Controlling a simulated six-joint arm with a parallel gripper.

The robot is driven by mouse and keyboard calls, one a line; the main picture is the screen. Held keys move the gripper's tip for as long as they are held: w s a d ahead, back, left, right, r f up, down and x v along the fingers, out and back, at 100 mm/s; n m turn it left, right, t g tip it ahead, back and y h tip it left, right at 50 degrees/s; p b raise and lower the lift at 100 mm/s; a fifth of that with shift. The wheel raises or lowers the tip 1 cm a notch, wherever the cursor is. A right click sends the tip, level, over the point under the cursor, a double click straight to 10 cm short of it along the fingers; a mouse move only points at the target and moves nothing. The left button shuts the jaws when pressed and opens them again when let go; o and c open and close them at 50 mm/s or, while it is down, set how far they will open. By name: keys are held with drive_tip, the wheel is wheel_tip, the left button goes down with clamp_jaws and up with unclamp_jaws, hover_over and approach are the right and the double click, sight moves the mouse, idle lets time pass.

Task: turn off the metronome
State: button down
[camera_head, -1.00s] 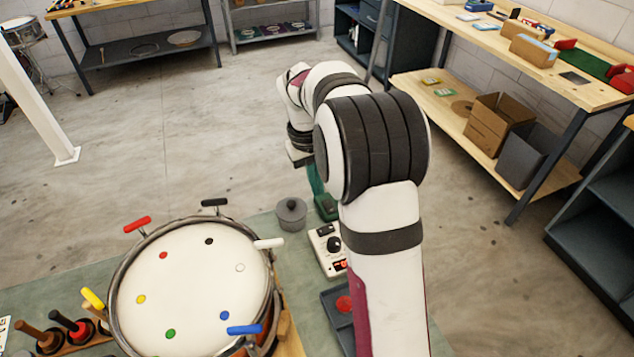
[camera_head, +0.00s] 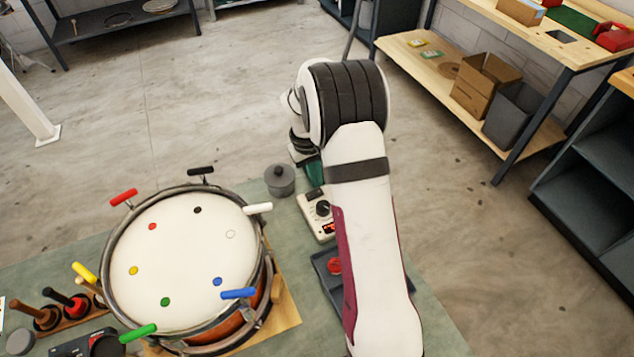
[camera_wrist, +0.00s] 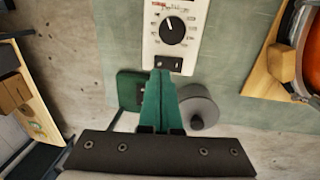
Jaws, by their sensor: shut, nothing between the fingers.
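The metronome (camera_head: 318,216) is a small white box with a black dial and a lit red display, lying on the green mat right of the drum. My arm partly covers it in the head view. In the wrist view the metronome (camera_wrist: 152,40) shows its dial (camera_wrist: 173,30) and, at its near end, a small black switch (camera_wrist: 168,63). My gripper (camera_wrist: 160,74) has green fingers, shut and empty. Their tips appear just below the switch in that picture; I cannot tell whether they touch it. In the head view my gripper is mostly hidden behind my wrist.
A grey lidded pot (camera_head: 280,180) stands close left of my gripper. A green block (camera_wrist: 129,88) lies beside my fingers in the wrist view. The drum (camera_head: 183,262) with coloured handles is to the left. A dark tray (camera_head: 325,268) with a red item lies nearer.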

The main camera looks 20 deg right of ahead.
sight(318, 191)
drive_tip(key=shift+d+f, duration=0.2)
drive_tip(key=shift+f, duration=1.15)
drive_tip(key=shift+d+f, duration=0.1)
drive_tip(key=shift+f, duration=0.15)
drive_tip(key=shift+a+r, duration=0.2)
drive_tip(key=shift+a, duration=0.65)
